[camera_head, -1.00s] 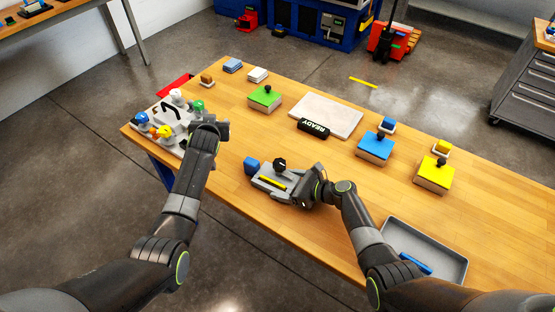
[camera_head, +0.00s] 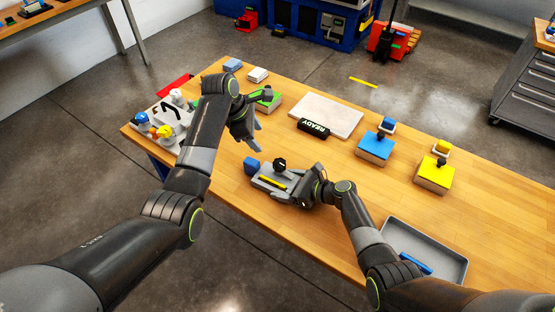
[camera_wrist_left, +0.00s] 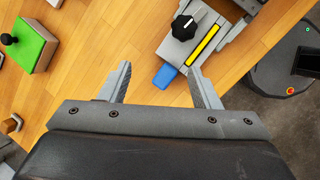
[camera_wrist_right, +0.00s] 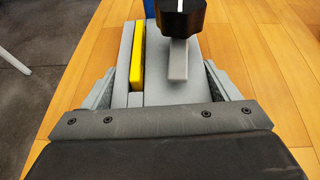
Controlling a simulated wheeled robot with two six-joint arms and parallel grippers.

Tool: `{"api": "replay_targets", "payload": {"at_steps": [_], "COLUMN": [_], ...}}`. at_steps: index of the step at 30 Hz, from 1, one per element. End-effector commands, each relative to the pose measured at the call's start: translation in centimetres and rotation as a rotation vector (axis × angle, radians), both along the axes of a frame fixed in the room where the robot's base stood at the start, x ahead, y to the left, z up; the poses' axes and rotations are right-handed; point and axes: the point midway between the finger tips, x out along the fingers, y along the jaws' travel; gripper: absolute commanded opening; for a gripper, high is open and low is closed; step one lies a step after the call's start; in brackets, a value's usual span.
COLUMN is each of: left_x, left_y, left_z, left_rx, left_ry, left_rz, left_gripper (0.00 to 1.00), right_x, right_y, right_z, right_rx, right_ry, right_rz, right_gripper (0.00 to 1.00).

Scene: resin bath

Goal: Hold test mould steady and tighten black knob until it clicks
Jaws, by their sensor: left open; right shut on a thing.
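The test mould is a grey block (camera_head: 268,185) with a yellow strip (camera_head: 272,184), near the table's front edge. A black knob (camera_head: 280,164) with a white mark stands on it; the knob also shows in the left wrist view (camera_wrist_left: 184,27) and at the top of the right wrist view (camera_wrist_right: 181,14). A blue piece (camera_head: 251,166) is at the mould's far left end. My right gripper (camera_head: 300,190) is shut on the mould, one finger on each side. My left gripper (camera_head: 253,140) is open and empty, above the table, beyond and left of the knob.
A green block (camera_head: 270,104), a blue block (camera_head: 374,148) and a yellow block (camera_head: 434,175) stand around a pale slab (camera_head: 328,114) with a READY sign (camera_head: 313,129). A grey tray (camera_head: 450,262) is at front right. A caddy (camera_head: 160,126) stands left, partly behind my left arm.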

Motion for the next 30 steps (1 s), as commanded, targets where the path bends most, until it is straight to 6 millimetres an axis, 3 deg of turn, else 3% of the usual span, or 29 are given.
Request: {"api": "replay_targets", "payload": {"at_steps": [6,11,21,30], "left_x": [-1.8,-2.2,-2.1,-1.8], "left_y": [-1.3,-1.8,-3.9,-5.3], "left_z": [1.5,1.1,-4.2,-7.7], "left_rx": [-0.047,-0.055,-0.053,-0.053], "left_ry": [0.150,0.183,0.184,0.180], "left_rz": [0.086,0.103,0.103,0.103], "left_gripper": [0.57,0.57,0.57,0.57], "right_x": [0.0,0.0,0.0,0.0], "right_y": [0.0,0.0,0.0,0.0], "right_z": [0.0,0.0,0.0,0.0], "right_rx": [0.000,0.000,0.000,0.000], "right_ry": [0.000,0.000,0.000,0.000], "right_rz": [-0.001,-0.001,0.000,-0.001], "right_gripper": [0.45,0.45,0.45,0.45]}}
